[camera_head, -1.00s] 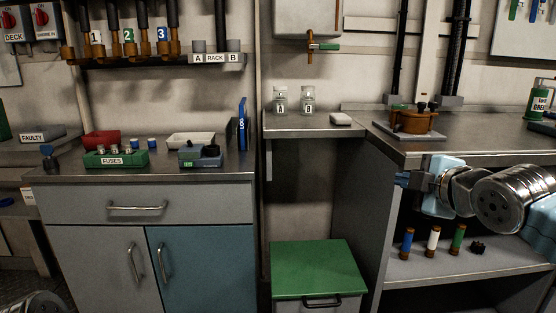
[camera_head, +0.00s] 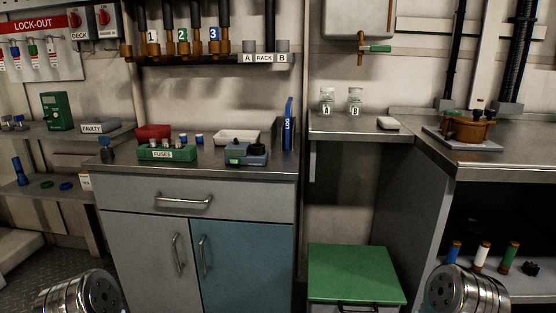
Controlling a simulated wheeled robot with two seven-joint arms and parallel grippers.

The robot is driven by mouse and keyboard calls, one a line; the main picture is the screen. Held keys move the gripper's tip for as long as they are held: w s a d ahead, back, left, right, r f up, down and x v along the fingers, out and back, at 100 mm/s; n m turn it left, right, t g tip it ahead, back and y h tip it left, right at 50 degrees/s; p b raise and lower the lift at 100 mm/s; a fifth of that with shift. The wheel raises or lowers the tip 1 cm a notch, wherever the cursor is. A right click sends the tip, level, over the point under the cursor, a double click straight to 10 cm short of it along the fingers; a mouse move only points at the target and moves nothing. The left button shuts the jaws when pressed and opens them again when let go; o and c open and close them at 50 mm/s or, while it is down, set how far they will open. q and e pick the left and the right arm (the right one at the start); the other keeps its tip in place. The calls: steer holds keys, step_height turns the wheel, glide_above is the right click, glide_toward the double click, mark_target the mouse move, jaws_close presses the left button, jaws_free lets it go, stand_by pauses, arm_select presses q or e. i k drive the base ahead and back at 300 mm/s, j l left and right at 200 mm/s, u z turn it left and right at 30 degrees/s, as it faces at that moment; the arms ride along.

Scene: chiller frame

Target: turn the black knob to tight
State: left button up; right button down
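A small black knob-like piece (camera_head: 531,268) lies on the lower shelf at the right, beside several coloured cylinders. A grey-blue device (camera_head: 246,154) on the left counter has a dark round top (camera_head: 257,148) that also looks like a black knob. I cannot tell which is the black knob, and no tight marking is readable. My two metal arm links show at the bottom left and bottom right. Neither gripper shows, and both are away from these things in the picture.
The left counter holds a green fuse holder (camera_head: 166,153), a red bin (camera_head: 153,132), a white tray (camera_head: 237,136) and a blue book (camera_head: 289,124). A green-topped box (camera_head: 356,273) stands low in the middle.

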mark_target(489, 113)
steer(key=z, duration=1.3)
steer(key=i+l+u, duration=0.1)
steer(key=l, duration=0.35)
steer(key=i+l+u, duration=0.1)
steer(key=l, duration=0.35)
steer(key=i, duration=0.05)
